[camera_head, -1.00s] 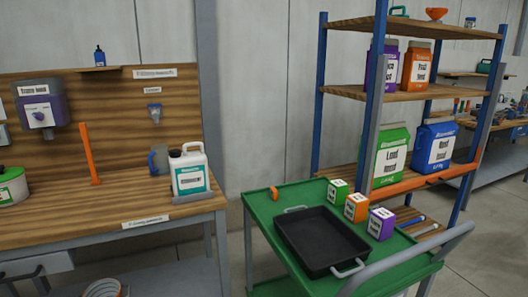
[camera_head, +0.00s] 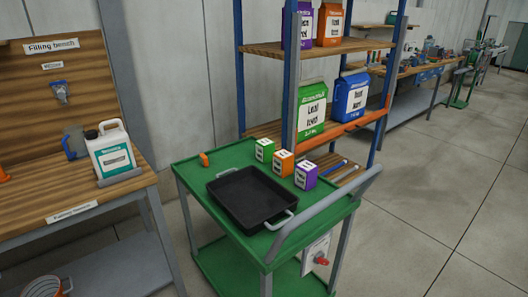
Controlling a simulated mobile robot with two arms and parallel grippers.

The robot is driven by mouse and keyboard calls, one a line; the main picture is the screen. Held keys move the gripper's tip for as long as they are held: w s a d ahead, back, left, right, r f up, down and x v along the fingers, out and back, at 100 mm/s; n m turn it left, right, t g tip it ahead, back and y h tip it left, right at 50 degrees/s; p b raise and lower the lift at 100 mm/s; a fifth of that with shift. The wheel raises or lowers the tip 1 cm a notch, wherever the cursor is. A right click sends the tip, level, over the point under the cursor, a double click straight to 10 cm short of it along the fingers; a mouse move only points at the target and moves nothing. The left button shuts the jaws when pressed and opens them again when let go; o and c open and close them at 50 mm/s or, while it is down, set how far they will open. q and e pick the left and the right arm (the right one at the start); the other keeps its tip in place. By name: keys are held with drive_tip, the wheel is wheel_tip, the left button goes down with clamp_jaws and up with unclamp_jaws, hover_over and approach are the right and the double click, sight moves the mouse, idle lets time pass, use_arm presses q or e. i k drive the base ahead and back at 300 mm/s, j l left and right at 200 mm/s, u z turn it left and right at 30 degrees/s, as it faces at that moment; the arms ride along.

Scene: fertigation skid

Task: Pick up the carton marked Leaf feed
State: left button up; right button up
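A large green pack (camera_head: 314,91) stands on the middle shelf of the rack, and its white label appears to read Leaf feed. On the green cart (camera_head: 205,157) stand three small cartons: a green carton (camera_head: 264,149), an orange carton (camera_head: 283,162) and a purple carton (camera_head: 305,175). Their labels are too small to read, so I cannot tell which of them, if any, is marked Leaf feed. Neither of my grippers is in view.
A black tray (camera_head: 246,194) with metal handles lies on the cart, with a small orange item (camera_head: 204,159) behind it. A blue pack (camera_head: 351,96) stands beside the green pack. A workbench with a white jug (camera_head: 113,155) is at left. Floor at right is clear.

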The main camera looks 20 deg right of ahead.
sight(265, 147)
drive_tip(key=i+l+z, duration=0.2)
drive_tip(key=l+z, duration=0.25)
drive_tip(key=l, duration=0.2)
drive_tip(key=i+l+z, duration=0.45)
drive_tip(key=l, duration=0.15)
drive_tip(key=i+l+z, duration=0.25)
drive_tip(key=l+z, duration=0.2)
drive_tip(key=i+l+z, duration=0.55)
drive_tip(key=i, duration=1.05)
drive_tip(key=i+j+u, duration=0.1)
drive_tip(key=i+u, duration=0.15)
drive_tip(key=u, duration=0.2)
drive_tip(key=i+u, duration=0.3)
drive_tip(key=u, duration=0.2)
drive_tip(key=i+u, duration=0.25)
drive_tip(key=u, duration=0.2)
drive_tip(key=i+l+u, duration=0.25)
drive_tip(key=u, duration=0.2)
